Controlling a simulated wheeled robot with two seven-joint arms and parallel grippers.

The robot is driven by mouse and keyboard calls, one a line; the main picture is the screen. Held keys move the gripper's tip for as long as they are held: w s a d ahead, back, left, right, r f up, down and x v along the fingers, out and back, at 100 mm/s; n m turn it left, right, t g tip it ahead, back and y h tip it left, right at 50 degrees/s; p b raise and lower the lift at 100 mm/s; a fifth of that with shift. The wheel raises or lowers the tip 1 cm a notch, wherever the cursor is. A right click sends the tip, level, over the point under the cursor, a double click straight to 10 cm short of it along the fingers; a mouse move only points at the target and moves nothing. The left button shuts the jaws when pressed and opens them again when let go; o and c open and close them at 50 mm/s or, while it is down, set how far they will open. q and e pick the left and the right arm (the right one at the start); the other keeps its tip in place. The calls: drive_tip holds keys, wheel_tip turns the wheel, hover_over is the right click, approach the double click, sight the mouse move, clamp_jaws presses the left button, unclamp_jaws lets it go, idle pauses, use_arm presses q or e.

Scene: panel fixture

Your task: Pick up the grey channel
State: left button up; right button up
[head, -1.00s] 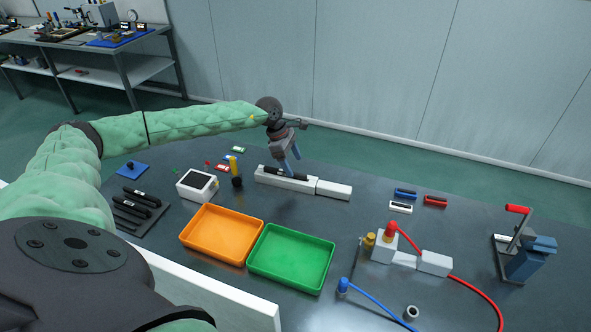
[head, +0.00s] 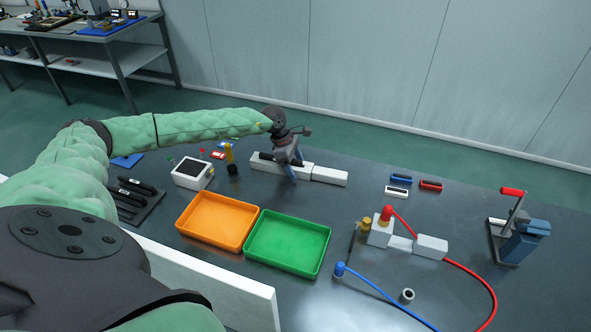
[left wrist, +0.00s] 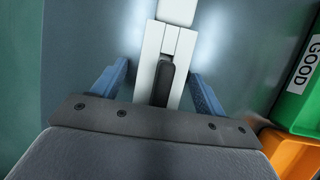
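A dark grey bar, which I take to be the grey channel (left wrist: 164,84), lies along the slot of a long white block (left wrist: 153,46). In the head view the bar (head: 266,157) shows on top of the white block (head: 328,175), partly hidden by my left gripper. My left gripper (head: 291,166) is over the block with its blue fingers pointing down. In the left wrist view the open gripper (left wrist: 160,72) has one finger on each side of the block, with gaps between. Nothing is held. My right gripper is not in view.
An orange tray (head: 184,226) and a green tray (head: 326,260) stand in front of the block. A rack (head: 153,207) with dark bars and a white box (head: 193,174) are left. Blue (head: 401,179), red (head: 431,185) and white (head: 397,192) pieces lie right; a clamp (head: 520,243) stands far right.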

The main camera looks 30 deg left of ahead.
use_arm(q)
drive_tip(key=c, duration=1.4)
drive_tip(key=shift+r, duration=0.1)
